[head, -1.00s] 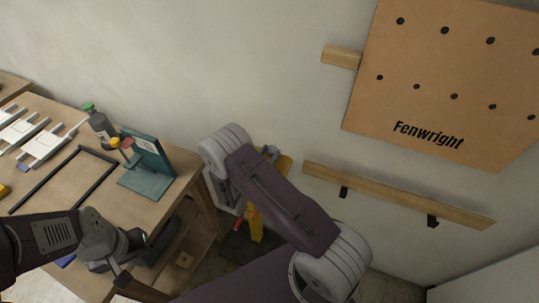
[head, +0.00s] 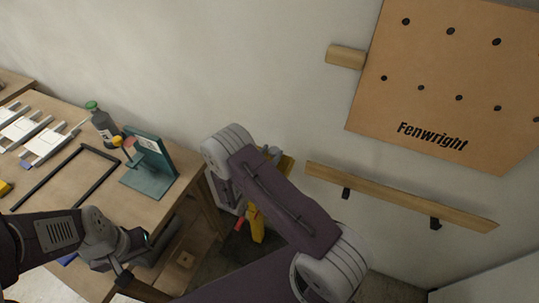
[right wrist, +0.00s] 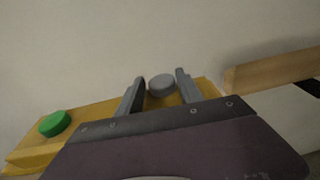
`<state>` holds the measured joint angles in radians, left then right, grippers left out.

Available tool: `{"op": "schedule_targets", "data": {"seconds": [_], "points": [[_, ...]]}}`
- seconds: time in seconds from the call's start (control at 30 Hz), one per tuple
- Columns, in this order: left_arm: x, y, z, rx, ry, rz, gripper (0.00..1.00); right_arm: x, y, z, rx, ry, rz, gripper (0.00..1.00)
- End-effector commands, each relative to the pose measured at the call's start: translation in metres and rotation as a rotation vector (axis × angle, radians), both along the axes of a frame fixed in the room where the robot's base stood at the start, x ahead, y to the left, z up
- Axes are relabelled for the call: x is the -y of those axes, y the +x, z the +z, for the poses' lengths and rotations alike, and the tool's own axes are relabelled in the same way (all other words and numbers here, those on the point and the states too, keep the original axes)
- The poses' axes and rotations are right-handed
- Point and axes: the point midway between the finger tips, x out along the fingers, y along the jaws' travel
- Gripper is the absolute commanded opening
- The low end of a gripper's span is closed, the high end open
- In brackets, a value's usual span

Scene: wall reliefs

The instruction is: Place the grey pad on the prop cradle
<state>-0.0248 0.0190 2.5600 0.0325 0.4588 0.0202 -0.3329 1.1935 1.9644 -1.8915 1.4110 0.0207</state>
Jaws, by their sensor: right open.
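The grey pad (right wrist: 161,84) is a round grey disc, seen in the right wrist view on or just above a yellow ledge (right wrist: 95,118). My right gripper (right wrist: 160,76) is open, with one finger on each side of the pad; contact is not clear. In the head view my right arm hides that gripper and the pad. Yellow parts (head: 257,226) show beside and below the arm. My left gripper (head: 122,278) hangs low at the bench's front edge, its jaws unclear. I cannot tell which thing is the prop cradle.
A green disc (right wrist: 55,124) sits on the ledge's left part. A wooden rail (head: 400,197) and a Fenwright pegboard (head: 450,85) are on the wall. The bench (head: 120,215) holds a teal stand (head: 150,180), a bottle (head: 103,124) and a black frame (head: 50,175).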

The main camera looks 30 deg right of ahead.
Motion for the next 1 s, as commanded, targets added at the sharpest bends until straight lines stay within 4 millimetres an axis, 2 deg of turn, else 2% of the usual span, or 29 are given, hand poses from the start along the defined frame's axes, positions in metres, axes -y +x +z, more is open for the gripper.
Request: {"op": "schedule_targets", "data": {"seconds": [0.03,0.17,0.23,0.5,0.7,0.87,1.0], "points": [[0.000,0.000,0.000,0.000,0.000,0.000,0.00,0.001,-0.009,-0.017,-0.040,0.026,-0.008,0.59],[0.000,0.000,0.015,0.000,0.000,0.000,0.00,0.001,-0.009,0.000,-0.040,0.025,-0.007,0.59],[0.000,0.000,0.004,0.000,0.000,0.000,0.00,-0.012,-0.016,-0.006,-0.040,0.025,-0.001,0.59],[0.000,0.000,-0.004,0.000,0.000,0.000,0.00,-0.058,-0.048,0.007,-0.039,0.022,0.004,0.59],[0.000,0.000,-0.008,0.000,0.000,0.000,0.00,-0.083,-0.068,0.016,-0.035,0.022,0.003,0.59],[0.000,0.000,-0.009,0.000,0.000,0.000,0.00,-0.093,-0.075,0.021,-0.033,0.021,-0.001,0.59],[0.000,0.000,-0.008,0.000,0.000,0.000,0.00,-0.092,-0.078,0.023,-0.032,0.026,-0.014,0.59]]}}
